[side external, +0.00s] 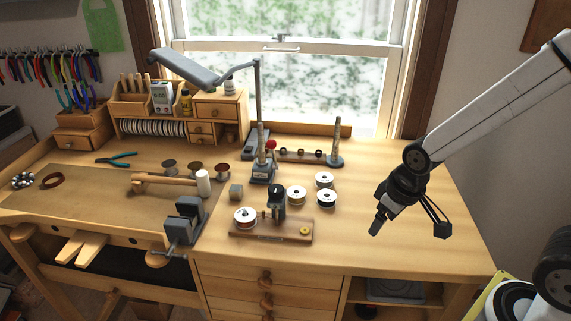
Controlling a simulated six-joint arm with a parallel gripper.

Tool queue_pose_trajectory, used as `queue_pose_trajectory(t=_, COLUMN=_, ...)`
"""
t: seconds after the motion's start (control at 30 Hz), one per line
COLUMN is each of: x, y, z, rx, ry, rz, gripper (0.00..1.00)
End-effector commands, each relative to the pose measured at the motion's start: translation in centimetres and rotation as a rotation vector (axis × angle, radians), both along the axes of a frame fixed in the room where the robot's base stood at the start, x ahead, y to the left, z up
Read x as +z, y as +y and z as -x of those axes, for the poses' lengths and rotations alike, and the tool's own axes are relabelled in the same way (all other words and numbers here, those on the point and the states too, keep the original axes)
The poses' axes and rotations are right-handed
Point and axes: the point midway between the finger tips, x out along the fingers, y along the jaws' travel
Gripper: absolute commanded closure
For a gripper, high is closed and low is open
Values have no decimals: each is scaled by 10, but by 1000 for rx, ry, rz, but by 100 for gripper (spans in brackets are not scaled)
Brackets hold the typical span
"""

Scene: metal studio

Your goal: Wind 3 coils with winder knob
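A winder with a red knob (271,145) stands toward the back of the bench. A thin rod with several dark pieces (303,153) runs from near it to a second post (336,145). In front, a wooden base (270,236) holds a wire spool (245,217), a black upright device (277,201) and a small yellow piece (305,231). My gripper (377,228) hangs in the air over the right part of the bench, apart from the winder and spools. It is too small and dark to show whether it is open. I see nothing held.
Three white spools (296,195) stand right of the black device. A lamp (200,72) reaches over the back. The bench's right side is clear.

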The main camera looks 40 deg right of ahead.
Motion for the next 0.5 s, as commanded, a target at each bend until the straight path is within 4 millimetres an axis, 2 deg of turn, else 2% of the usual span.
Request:
queue_pose_trajectory(t=0.17, x=8, y=7, z=-20, rx=184, ry=14, rz=36, gripper=16)
queue_pose_trajectory(t=0.5, x=31, y=29, z=-68, rx=707, ry=55, rz=127, gripper=16)
